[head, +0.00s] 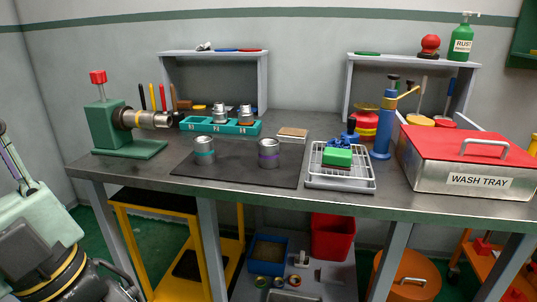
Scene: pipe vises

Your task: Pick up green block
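A green block (337,157) rests in the wire rack tray (341,184) on the right half of the workbench. A small blue object (341,143) lies directly behind the block and rises above its top edge. I cannot tell whether the two touch. Part of my arm shows at the left edge of the head view, well away from the block, but no gripper fingertips can be made out.
A red-lidded wash tray (462,179) stands right of the rack, with a blue bottle-jack-like tool (383,135) between them. Two metal cans (204,152) (268,153) stand on a dark mat (236,173) to the left. A green vise (107,128) is at the far left.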

